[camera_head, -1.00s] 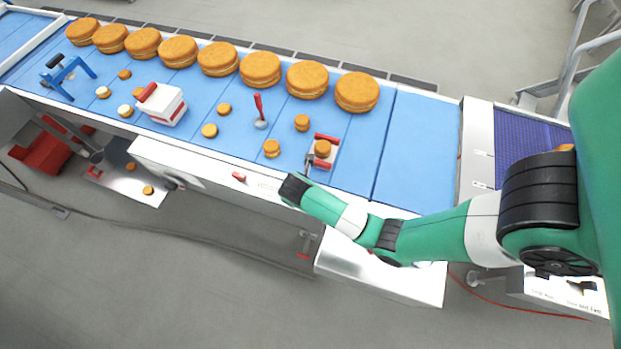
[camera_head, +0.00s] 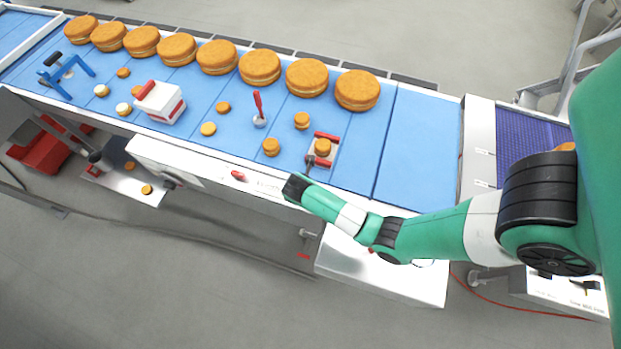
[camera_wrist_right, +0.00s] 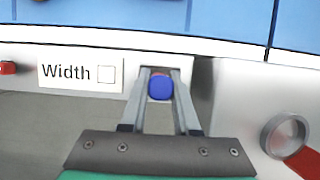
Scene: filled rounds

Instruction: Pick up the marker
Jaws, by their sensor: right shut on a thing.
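In the right wrist view, a round blue end (camera_wrist_right: 161,87), apparently the marker's, sits between the fingertips of my right gripper (camera_wrist_right: 160,76). The fingers are close around it, and the gripper is shut on it. The gripper faces the conveyor's front panel, beside a white "Width" label (camera_wrist_right: 80,74). In the head view, my right wrist is at the conveyor's front edge; its fingers and the marker cannot be made out there. My left gripper is not in view.
The blue conveyor (camera_head: 418,150) carries several large filled rounds (camera_head: 307,78), small rounds, a white-and-red box (camera_head: 160,102) and a red-handled tool (camera_head: 259,110). A metal cylinder (camera_wrist_right: 286,136) stands right of the gripper. The conveyor's right part is clear.

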